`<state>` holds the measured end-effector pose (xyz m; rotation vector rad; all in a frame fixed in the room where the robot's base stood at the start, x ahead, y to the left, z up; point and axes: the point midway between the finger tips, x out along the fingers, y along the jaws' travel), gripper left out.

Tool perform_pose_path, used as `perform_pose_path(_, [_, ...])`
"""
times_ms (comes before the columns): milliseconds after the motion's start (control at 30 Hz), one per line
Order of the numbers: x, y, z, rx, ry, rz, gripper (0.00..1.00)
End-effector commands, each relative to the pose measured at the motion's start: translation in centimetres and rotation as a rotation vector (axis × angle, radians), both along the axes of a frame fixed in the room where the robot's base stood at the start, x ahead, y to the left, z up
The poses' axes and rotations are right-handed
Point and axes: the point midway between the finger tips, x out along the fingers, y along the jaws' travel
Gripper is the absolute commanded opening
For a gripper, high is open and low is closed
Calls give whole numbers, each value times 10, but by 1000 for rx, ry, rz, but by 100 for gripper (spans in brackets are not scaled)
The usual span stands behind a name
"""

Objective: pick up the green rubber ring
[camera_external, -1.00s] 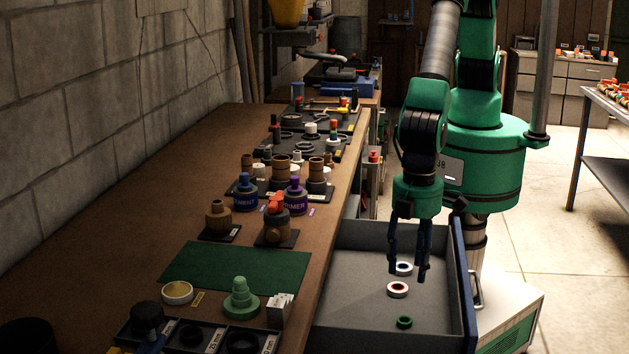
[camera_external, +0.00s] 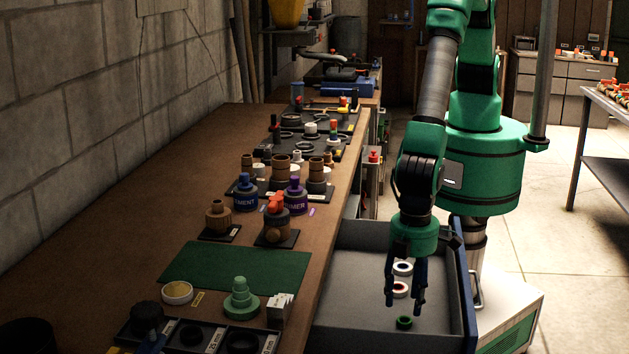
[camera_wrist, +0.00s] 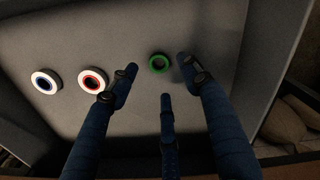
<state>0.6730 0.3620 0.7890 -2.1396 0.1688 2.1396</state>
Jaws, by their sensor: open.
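The green rubber ring (camera_external: 404,322) lies flat on the grey floor of the open drawer (camera_external: 350,318), near its front end in the external view. In the wrist view the green ring (camera_wrist: 159,63) lies just beyond the fingertips, between their lines. My gripper (camera_external: 405,304) is open and empty, pointing down into the drawer a little above the ring. Its blue fingers (camera_wrist: 160,85) are spread apart in the wrist view and do not touch the ring.
Two white rings lie in the drawer, one with a red centre (camera_wrist: 93,79) and one with a blue centre (camera_wrist: 45,82). The drawer's blue wall (camera_external: 463,290) stands close to the right. The workbench (camera_external: 140,240) on the left holds bottles, fittings and a green mat (camera_external: 236,266).

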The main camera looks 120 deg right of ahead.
Motion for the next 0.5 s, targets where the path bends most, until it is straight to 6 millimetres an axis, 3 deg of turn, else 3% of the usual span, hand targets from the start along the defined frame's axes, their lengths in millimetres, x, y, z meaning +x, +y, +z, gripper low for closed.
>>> perform_pose_path(300, [0,0,-1,0,0,0,48])
perform_pose_path(500, [-1,-1,-17,-1,2,0,48])
